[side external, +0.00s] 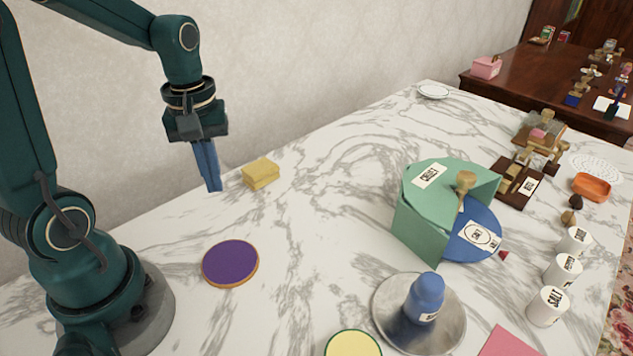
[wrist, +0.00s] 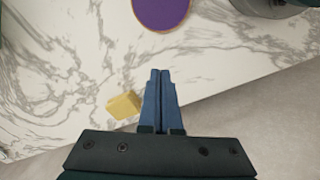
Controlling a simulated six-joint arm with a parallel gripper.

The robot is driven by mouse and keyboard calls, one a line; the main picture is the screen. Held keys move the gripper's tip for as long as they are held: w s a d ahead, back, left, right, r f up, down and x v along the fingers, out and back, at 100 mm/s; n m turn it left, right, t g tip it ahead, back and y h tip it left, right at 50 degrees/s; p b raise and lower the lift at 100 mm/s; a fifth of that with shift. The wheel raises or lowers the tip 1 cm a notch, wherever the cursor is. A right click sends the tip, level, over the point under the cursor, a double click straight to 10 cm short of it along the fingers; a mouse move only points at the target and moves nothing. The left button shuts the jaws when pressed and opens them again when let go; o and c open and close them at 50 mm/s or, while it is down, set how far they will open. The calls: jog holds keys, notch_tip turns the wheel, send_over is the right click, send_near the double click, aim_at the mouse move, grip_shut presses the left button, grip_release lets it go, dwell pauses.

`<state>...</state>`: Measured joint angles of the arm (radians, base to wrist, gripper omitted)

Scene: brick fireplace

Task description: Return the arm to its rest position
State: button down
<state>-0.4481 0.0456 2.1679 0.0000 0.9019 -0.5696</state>
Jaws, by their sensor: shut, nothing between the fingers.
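My gripper (side external: 213,187) hangs from my dark green arm, with its blue fingers pointing down above the marble table (side external: 310,190). The fingers are shut together with nothing between them. In the wrist view my gripper (wrist: 161,72) also shows its two blue fingers side by side, over the table's edge area. A yellow block (side external: 261,173) lies on the table just right of the fingers in the side view; it also shows in the wrist view (wrist: 124,105), left of the fingers. They look apart.
A purple disc (side external: 230,263) lies near my base. A green and blue holder (side external: 425,215), a metal plate (side external: 385,330) with a blue bottle (side external: 425,298) and several white jars (side external: 548,306) stand to the right. The table between the yellow block and green holder is clear.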

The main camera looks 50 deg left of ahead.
jog(key=s+d+r+m+t, duration=0.4)
jog(key=d+r+m+t, duration=0.1)
jog(key=d+m, duration=0.4)
jog(key=r+m, duration=0.1)
jog(key=m, duration=0.1)
jog(key=shift+s+d+r+m, duration=0.25)
jog(key=shift+s+r+m, duration=0.05)
jog(key=shift+s+r, duration=0.05)
